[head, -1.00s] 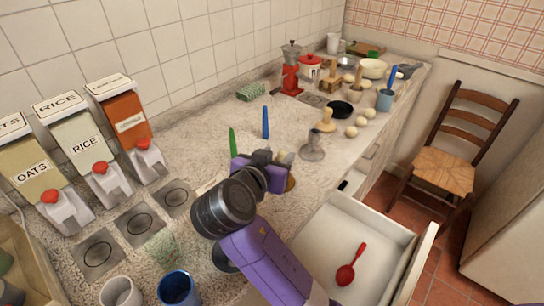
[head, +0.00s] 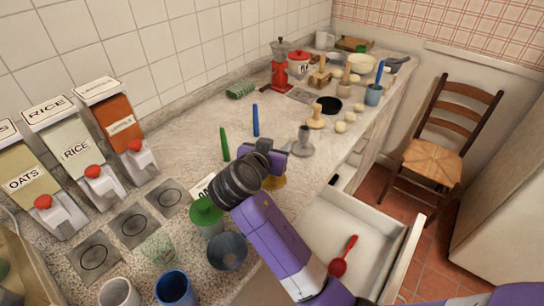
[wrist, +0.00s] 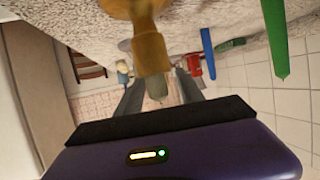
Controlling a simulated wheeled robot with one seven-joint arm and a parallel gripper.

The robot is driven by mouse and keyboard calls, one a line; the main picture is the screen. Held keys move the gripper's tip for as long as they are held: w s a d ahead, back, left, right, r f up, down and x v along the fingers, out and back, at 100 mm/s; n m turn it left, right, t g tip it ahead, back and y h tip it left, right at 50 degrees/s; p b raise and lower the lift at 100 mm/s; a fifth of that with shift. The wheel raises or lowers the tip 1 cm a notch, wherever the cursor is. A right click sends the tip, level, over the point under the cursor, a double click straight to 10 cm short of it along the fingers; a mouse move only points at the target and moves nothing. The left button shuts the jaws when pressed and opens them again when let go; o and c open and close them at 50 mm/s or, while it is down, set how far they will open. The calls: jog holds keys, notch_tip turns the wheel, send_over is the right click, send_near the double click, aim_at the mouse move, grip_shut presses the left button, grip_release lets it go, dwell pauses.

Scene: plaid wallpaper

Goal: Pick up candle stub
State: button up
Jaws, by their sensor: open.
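I cannot pick out the candle stub for certain. A yellow-brown piece with a wide base (head: 275,182) stands on the counter just below and behind my gripper (head: 279,156), which partly hides it. In the wrist view, which is upside down, this piece (wrist: 150,50) is close, and its stem reaches toward the space between the fingers. A greenish-grey rounded end (wrist: 156,88) shows beyond it. My gripper (wrist: 160,98) is open, and nothing is clearly held. A grey flared holder (head: 302,143) stands just beyond my gripper on the counter.
Green (head: 225,144) and blue (head: 255,121) upright sticks stand left of my gripper. A green-topped container (head: 206,213) and a dark bowl (head: 227,252) are close to my arm. Several items crowd the counter's far end.

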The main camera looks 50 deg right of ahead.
grip_shut()
jog(key=shift+r, duration=0.1)
